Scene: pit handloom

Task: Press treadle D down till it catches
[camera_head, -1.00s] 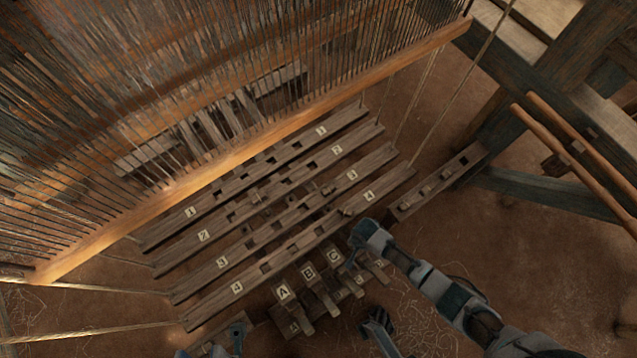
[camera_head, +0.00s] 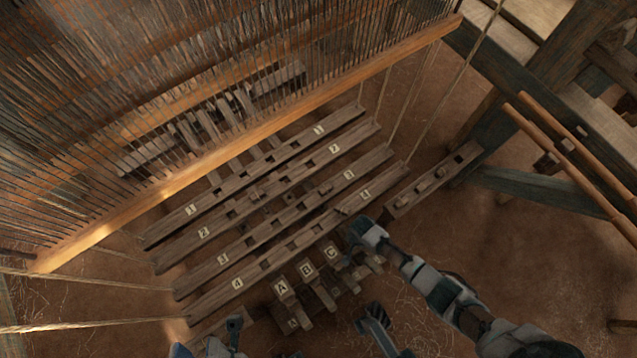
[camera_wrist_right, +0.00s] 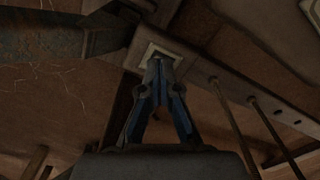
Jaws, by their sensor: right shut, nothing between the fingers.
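Treadles A (camera_head: 281,287), B (camera_head: 307,269) and C (camera_head: 331,253) lie side by side with letter plates below the long numbered bars. My right arm reaches in from the right, and its gripper (camera_head: 347,262) is just right of C, covering the place of treadle D's plate. In the right wrist view, my right gripper (camera_wrist_right: 158,66) is shut and empty. Its tips are at a pale square plate (camera_wrist_right: 178,59) on a wooden bar and hide the letter. They look in contact, but how far the bar is down is unclear. My left gripper (camera_head: 235,325) is low at the bottom edge, away from the treadles' plates; its jaws are unclear.
Numbered bars (camera_head: 270,225) lie just above the treadles. The reed's long wooden beam (camera_head: 250,142) with hanging cords crosses above them. Dark posts and two round rods (camera_head: 570,155) stand at the right. Bare earth floor (camera_head: 480,235) lies between.

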